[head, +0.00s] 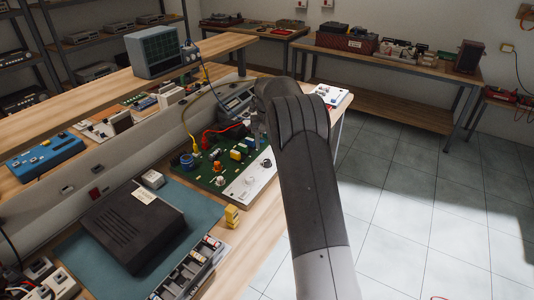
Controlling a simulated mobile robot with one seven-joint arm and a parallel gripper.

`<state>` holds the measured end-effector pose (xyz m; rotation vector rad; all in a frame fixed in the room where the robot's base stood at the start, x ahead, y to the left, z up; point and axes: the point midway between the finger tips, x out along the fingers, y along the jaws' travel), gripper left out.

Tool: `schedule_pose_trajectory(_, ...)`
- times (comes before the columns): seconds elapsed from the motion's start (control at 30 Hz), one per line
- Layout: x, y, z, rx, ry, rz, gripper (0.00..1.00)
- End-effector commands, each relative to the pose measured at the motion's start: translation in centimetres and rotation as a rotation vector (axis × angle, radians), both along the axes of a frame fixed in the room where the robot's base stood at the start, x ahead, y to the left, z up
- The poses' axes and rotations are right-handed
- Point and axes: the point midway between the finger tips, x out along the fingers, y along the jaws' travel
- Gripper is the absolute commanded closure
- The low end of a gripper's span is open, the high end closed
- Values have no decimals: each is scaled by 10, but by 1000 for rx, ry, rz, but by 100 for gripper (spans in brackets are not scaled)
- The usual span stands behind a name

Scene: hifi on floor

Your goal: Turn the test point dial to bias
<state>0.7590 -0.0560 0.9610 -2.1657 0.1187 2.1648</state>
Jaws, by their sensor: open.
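A green circuit board (205,172) with several coloured parts lies on the bench, left of my arm. A white panel (240,190) with small knobs adjoins its right side. One pale knob (266,163) is close to my arm, and another (251,180) is nearer the front. A blue dial-like part (187,161) is at the board's left. I cannot tell which one is the test point dial, and no labels or pointer positions are readable. My arm reaches up past the panel's right side. My gripper's fingers are hidden behind the arm, so no contact can be seen.
A black box (130,225) rests on a teal mat (195,215) at the front. A yellow block (232,216) and a tray of cells (190,270) are nearby. A grey instrument (160,52) stands on the raised shelf.

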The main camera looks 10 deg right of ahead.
Motion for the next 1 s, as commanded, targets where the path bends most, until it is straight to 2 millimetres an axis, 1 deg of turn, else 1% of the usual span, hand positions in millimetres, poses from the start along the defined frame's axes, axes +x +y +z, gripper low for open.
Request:
schedule_pose_trajectory(0.03,0,0,10,0,-3,0,51)
schedule_pose_trajectory(0.1,0,0,19,0,-2,0,51)
schedule_pose_trajectory(0.2,0,0,28,0,-1,0,51)
schedule_pose_trajectory(0.3,0,0,31,0,1,0,51)
schedule_pose_trajectory(0.57,0,0,32,0,1,0,51)
schedule_pose_trajectory(0.67,-2,0,36,1,-3,0,51)
schedule_pose_trajectory(0.77,-10,2,50,1,-17,1,51)
schedule_pose_trajectory(0.83,-21,4,67,2,-34,3,51)
schedule_pose_trajectory(0.97,-50,9,102,4,-72,7,51)
schedule_pose_trajectory(1.0,-60,10,112,5,-84,9,51)
